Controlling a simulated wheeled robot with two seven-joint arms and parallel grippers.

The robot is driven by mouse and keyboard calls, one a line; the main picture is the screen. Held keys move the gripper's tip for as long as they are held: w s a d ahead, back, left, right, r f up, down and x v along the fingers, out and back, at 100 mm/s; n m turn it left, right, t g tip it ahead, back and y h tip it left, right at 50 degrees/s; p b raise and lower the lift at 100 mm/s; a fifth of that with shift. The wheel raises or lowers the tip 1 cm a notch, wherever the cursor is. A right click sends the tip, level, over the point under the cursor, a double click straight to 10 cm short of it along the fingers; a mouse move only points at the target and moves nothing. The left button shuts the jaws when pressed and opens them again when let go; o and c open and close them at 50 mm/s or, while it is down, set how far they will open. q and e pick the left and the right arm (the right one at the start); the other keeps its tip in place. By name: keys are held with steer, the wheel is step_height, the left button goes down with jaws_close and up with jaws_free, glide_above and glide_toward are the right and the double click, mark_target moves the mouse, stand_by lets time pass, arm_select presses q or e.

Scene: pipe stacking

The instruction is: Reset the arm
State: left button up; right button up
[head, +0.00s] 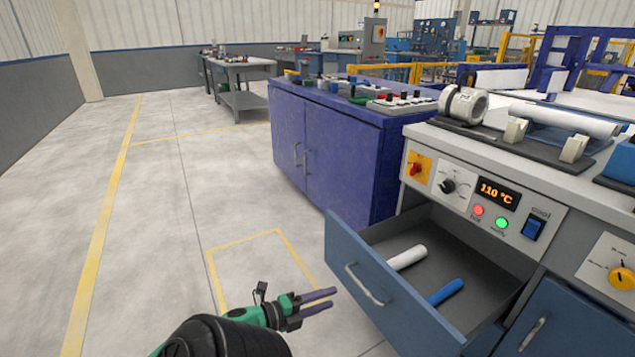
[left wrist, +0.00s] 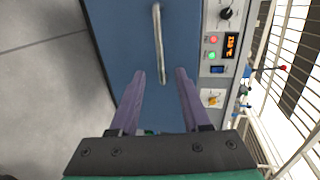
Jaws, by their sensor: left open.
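My left gripper (head: 334,298) is in the head view, low in the middle, to the left of the open drawer. Its two purple fingers are apart with nothing between them. In the left wrist view the open fingers (left wrist: 161,72) point toward a blue front (left wrist: 115,40) with a metal handle (left wrist: 158,40). In the head view the blue drawer (head: 395,305) is pulled out, and its handle (head: 364,286) is a little right of the fingertips, apart from them. A white pipe (head: 407,257) and a blue pipe (head: 444,292) lie in the drawer. My right gripper is not in view.
The workbench (head: 470,195) carries a temperature display (head: 496,192), lights and knobs. A pipe (head: 565,119) rests on supports on top. A purple-blue cabinet (head: 325,150) stands behind the drawer. The floor (head: 165,210) on the left is clear.

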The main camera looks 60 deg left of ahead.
arm_select(q)
steer(key=shift+v, duration=1.15)
